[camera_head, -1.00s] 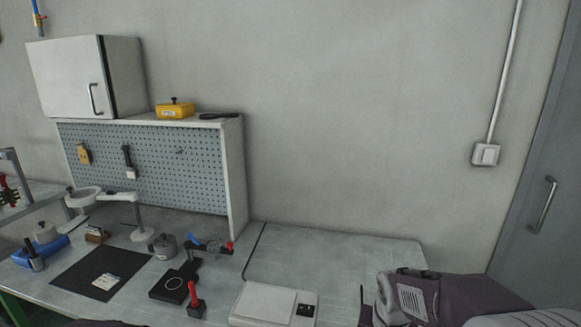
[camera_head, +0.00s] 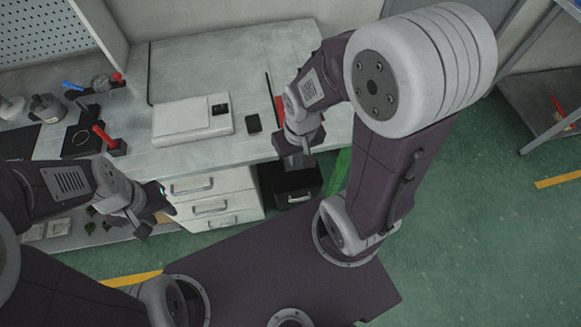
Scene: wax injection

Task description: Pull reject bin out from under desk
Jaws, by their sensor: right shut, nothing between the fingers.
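A black bin (camera_head: 283,183) stands on the floor under the desk, right of the white drawers. A light handle shows low on its front. I take it as the reject bin. Its top and back are partly hidden by my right gripper and the desk. My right gripper (camera_head: 298,152) is shut and empty, at the desk's front edge and over the bin in the picture. I cannot tell whether it touches the bin. My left gripper (camera_head: 152,212) is in front of the drawers, left of the bin. Whether its fingers are open is unclear.
The white drawers (camera_head: 215,198) stand under the desk (camera_head: 240,60), beside the bin. A white scale (camera_head: 190,122) and small tools sit on the desk. Green floor (camera_head: 460,220) is open to the right. A grey shelf (camera_head: 545,110) stands at the far right.

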